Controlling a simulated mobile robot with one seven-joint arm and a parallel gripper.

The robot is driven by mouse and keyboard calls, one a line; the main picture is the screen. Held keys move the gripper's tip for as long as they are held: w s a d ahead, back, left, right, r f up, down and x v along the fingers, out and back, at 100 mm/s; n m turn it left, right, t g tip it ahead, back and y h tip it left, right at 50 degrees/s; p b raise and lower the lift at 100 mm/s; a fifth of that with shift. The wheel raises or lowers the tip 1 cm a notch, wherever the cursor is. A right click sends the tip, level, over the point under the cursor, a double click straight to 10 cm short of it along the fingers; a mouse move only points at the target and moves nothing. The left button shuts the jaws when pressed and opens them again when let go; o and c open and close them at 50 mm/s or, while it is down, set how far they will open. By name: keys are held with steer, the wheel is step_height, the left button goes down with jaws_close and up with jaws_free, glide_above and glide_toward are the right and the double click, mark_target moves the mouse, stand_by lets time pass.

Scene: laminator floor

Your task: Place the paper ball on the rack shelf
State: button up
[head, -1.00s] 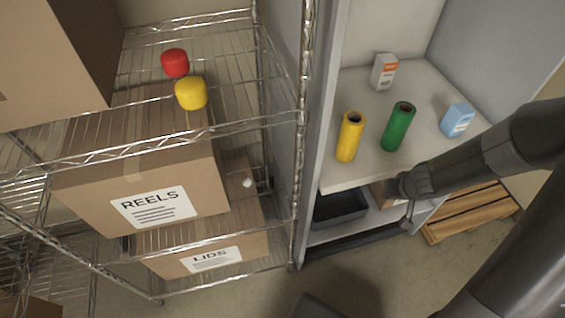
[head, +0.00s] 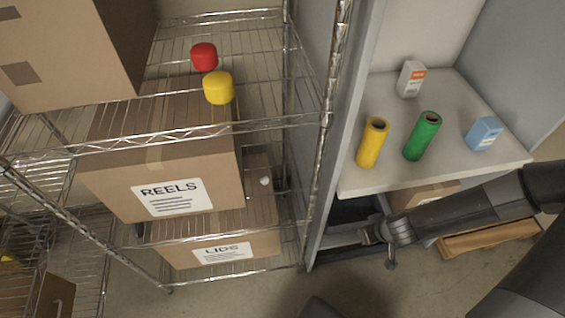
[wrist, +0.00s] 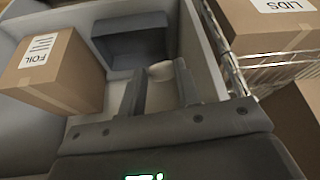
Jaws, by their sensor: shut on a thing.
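My gripper (wrist: 160,88) is low in front of the cabinet's lower compartment. In the wrist view its two dark fingers are shut on a whitish rounded thing, the paper ball (wrist: 161,70), of which only part shows between the fingertips. In the head view the gripper (head: 370,234) is small and what it holds cannot be made out. The wire rack (head: 165,148) stands to the left of the cabinet, with several shelf levels. A red (head: 204,56) and a yellow (head: 219,88) rounded piece are on its upper part.
A REELS box (head: 112,180) and a LIDS box (head: 180,258) sit on the rack, with a small white round thing (head: 265,181) nearby. A dark bin (wrist: 130,45) and a FOIL box (wrist: 70,75) flank my gripper. Yellow (head: 372,142) and green (head: 422,136) rolls stand on the cabinet top.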

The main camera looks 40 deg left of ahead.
steer(key=s+a+f+n+g, duration=0.1)
steer(key=s+a+f+n, duration=0.25)
steer(key=s+a, duration=0.25)
step_height(320, 180, up, 10)
steer(key=n+g, duration=0.1)
steer(key=n, duration=0.1)
glide_above(260, 210)
steer(key=d, duration=0.2)
steer(key=shift+n+y, duration=0.25)
steer(key=shift+y, duration=0.15)
steer(key=shift+s+a+f, duration=0.1)
steer(key=shift+a+f, duration=0.05)
steer(key=shift+f, duration=2.3)
steer(key=shift+a+f, duration=0.15)
steer(key=shift+f, duration=2.25)
steer(key=shift+f, duration=0.1)
steer(key=o, duration=0.9)
steer(key=shift+o, duration=0.2)
